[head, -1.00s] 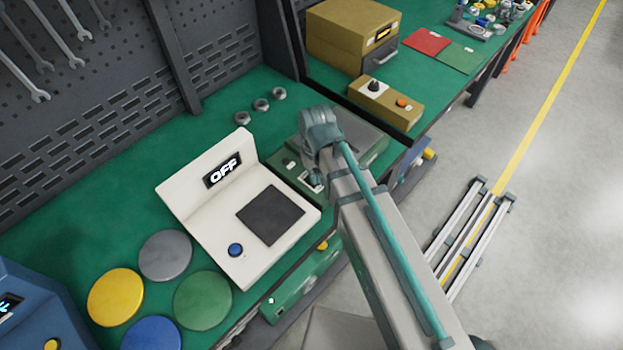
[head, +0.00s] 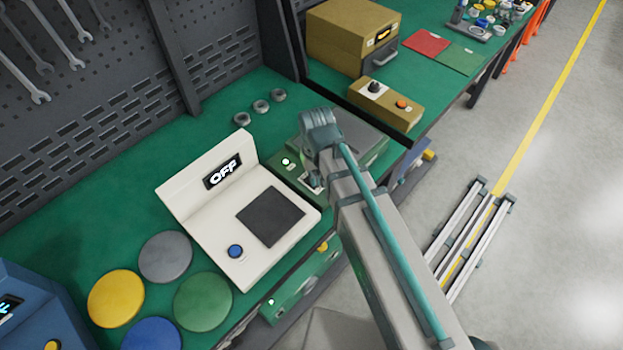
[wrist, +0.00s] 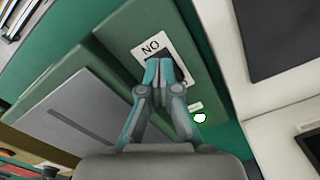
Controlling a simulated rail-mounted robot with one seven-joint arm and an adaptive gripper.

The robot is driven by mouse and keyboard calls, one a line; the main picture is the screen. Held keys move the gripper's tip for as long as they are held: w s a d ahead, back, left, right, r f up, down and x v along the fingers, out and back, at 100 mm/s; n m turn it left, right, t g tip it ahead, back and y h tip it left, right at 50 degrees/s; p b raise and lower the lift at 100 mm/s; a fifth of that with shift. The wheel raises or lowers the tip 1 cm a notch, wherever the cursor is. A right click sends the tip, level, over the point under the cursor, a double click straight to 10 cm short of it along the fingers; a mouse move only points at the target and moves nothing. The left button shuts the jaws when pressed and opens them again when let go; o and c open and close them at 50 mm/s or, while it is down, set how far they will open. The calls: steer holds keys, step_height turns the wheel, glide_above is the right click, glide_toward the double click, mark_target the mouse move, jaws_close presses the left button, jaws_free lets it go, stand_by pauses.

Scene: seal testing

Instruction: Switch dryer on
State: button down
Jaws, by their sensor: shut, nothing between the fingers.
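A green device with a grey top plate stands on the bench, seen in the wrist view (wrist: 85,110) and partly behind my arm in the head view (head: 363,138). No name on it is readable. Its white switch plate (wrist: 178,45) bears letters that read "NO" in the wrist view, or ON upside down. My gripper (wrist: 158,64) is shut and empty, its fingertips at the dark switch in this plate, seemingly touching it. The tips hide much of the switch. A small indicator light (head: 285,161) on the device is lit; it also glows in the wrist view (wrist: 200,118).
A white device (head: 225,209) with an OFF display and blue button stands left of the green device. Coloured discs (head: 116,298) lie at the front left. Several metal nuts (head: 260,107) lie behind. A tan box (head: 352,36) and a tan knob box (head: 386,103) stand on the far bench.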

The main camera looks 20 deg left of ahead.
steer(key=shift+r+p, duration=2.15)
steer(key=shift+r, duration=1.05)
steer(key=shift+s+f, duration=0.1)
steer(key=shift+s, duration=0.05)
